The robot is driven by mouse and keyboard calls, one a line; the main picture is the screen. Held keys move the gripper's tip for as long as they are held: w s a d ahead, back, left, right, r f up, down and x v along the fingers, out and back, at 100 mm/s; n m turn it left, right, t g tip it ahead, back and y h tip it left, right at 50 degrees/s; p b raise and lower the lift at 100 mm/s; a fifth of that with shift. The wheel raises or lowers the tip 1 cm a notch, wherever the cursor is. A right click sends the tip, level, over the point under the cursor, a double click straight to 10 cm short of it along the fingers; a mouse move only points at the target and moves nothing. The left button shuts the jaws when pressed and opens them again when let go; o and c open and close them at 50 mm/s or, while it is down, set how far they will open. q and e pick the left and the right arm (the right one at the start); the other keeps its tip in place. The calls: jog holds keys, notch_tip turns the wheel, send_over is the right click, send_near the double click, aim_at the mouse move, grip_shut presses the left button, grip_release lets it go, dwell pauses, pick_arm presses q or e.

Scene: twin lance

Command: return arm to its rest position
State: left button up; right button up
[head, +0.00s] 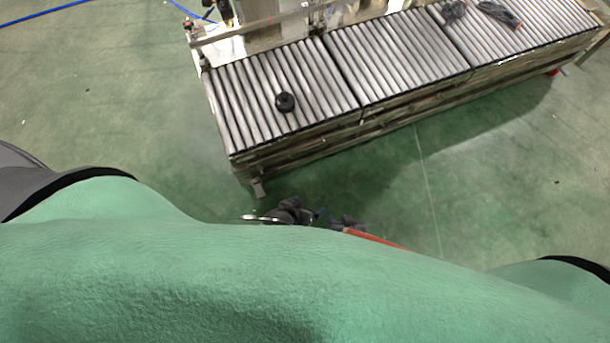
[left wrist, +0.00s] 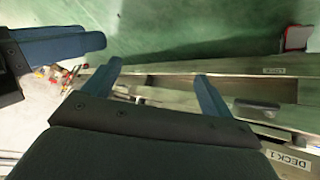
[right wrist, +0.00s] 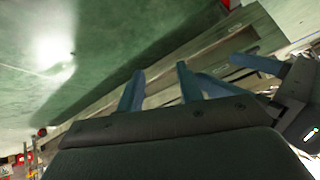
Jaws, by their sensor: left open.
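My left gripper (left wrist: 158,76) is open in the left wrist view, its two blue fingers well apart with nothing between them. My right gripper (right wrist: 160,72) shows two blue fingers with a narrower gap in the right wrist view, and I see nothing held there. Each wrist view also shows blue fingers of the other gripper at its side. In the head view, my green body hides most of both arms. Small dark parts (head: 287,211) show just past its edge; I cannot tell which gripper they belong to.
An orange-red bar (head: 374,239) shows at my body's edge. Green floor (head: 500,210) is clear between me and the conveyor.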

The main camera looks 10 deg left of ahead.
pick_arm(q)
jog(key=shift+s+a+f, duration=0.1)
jog(key=shift+s+f, duration=0.1)
jog(key=shift+s, duration=0.35)
jog(key=shift+s+a+f, duration=0.1)
jog(key=shift+s+f, duration=0.1)
jog(key=shift+s, duration=0.3)
pick_arm(e)
jog(key=shift+w, duration=0.1)
jog(key=shift+w+r, duration=0.15)
jog(key=shift+w, duration=0.2)
